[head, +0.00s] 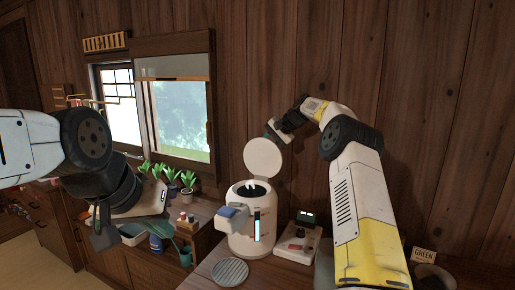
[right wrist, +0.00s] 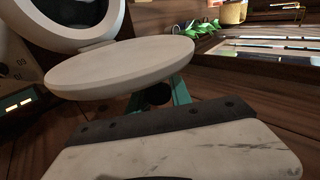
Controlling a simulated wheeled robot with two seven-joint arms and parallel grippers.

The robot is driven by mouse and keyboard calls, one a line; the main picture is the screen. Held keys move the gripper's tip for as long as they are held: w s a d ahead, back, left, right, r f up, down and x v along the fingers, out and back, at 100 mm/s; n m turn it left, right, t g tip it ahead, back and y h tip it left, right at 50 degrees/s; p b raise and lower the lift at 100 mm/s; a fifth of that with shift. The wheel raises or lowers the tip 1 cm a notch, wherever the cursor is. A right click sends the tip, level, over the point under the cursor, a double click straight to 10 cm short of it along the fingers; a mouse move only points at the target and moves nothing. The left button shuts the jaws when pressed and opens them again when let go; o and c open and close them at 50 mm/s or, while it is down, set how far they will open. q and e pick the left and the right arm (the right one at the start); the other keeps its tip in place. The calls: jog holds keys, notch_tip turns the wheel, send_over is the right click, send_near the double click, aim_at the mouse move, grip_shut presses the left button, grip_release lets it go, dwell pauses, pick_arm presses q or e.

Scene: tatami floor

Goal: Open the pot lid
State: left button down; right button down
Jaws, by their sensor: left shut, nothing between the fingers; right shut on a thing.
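The white pot (head: 241,243) stands upright on the wooden counter, with a blue display strip and a handle-like part at its front. Its round white lid (head: 263,158) is raised, standing nearly upright at the back of the dark open mouth. My right gripper (head: 272,131) is at the lid's top edge, its teal fingers shut on it. In the right wrist view the lid (right wrist: 120,66) lies just ahead of the teal fingers (right wrist: 160,95), with the pot's open rim (right wrist: 75,40) behind. My left gripper (head: 103,236) is shut and empty, left of and apart from the pot.
A round ribbed grey mat (head: 230,271) lies in front of the pot. A white device with a small screen (head: 297,243) stands right of it. Potted plants (head: 187,183) stand to the left below the window. A wooden wall rises behind.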

jog(key=shift+f, duration=0.35)
jog(key=c, duration=1.2)
grip_release()
jog(key=shift+w, duration=0.1)
jog(key=shift+o, duration=0.2)
jog(key=shift+r, duration=0.1)
jog(key=shift+d, duration=0.1)
jog(key=v, duration=0.7)
jog(key=shift+d+r, duration=0.2)
jog(key=shift+r, duration=0.05)
